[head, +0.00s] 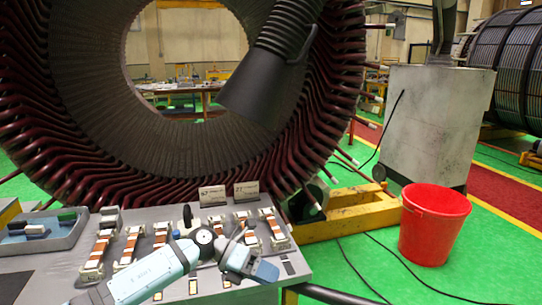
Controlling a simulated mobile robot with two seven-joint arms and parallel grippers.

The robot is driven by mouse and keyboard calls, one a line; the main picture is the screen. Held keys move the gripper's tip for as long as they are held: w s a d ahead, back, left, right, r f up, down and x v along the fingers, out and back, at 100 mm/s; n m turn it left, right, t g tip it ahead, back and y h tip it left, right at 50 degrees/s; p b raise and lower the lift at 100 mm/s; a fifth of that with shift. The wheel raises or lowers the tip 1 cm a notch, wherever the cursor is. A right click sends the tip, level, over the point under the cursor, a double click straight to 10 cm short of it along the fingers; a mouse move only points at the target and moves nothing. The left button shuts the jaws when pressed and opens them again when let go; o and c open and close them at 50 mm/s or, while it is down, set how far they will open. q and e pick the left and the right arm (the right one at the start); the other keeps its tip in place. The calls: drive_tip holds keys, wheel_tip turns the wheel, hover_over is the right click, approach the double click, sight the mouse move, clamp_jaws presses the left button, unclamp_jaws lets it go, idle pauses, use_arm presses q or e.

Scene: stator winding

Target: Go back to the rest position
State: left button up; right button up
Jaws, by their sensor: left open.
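My left arm comes in from the bottom left over the grey workbench (40,262). My left gripper (238,242) is small in the head view, above the front right part of the bench. It is open, and I see nothing held in it. Several copper-and-white coil pieces in holders (131,243) stand in a row on the bench, close behind the gripper and arm. The arm hides part of the bench top. My right gripper is not in view.
The large stator ring (330,110) stands behind the bench, with a dark grey hose nozzle (262,88) in front of its opening. A blue-grey tray (45,235) sits at the bench's left. A red bucket (433,225), yellow base (350,212) and floor cables are at the right.

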use_arm(q)
drive_tip(key=s+d+n+t+h, duration=0.2)
drive_tip(key=s+d+n+h, duration=0.1)
drive_tip(key=s+n+h, duration=0.15)
drive_tip(key=s+a+f+m+t+y, duration=0.65)
drive_tip(key=s+a+f+m, duration=0.45)
drive_tip(key=m, duration=0.6)
drive_tip(key=s+a+f+m+t+y, duration=0.5)
drive_tip(key=s+a+f+m+y, duration=0.35)
drive_tip(key=s+f+m, duration=0.7)
wheel_tip(320, 180, up, 16)
drive_tip(key=w+a+m+p, duration=0.1)
drive_tip(key=a+m+p, duration=0.1)
drive_tip(key=p, duration=1.4)
drive_tip(key=shift+w+p, duration=0.25)
drive_tip(key=shift+p, duration=0.15)
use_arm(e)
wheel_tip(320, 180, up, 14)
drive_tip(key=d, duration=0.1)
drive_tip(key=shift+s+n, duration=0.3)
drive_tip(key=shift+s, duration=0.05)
use_arm(q)
drive_tip(key=shift+f+h, duration=0.1)
drive_tip(key=shift+h, duration=0.15)
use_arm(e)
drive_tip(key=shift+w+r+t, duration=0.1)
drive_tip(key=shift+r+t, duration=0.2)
use_arm(q)
drive_tip(key=shift+o, duration=0.3)
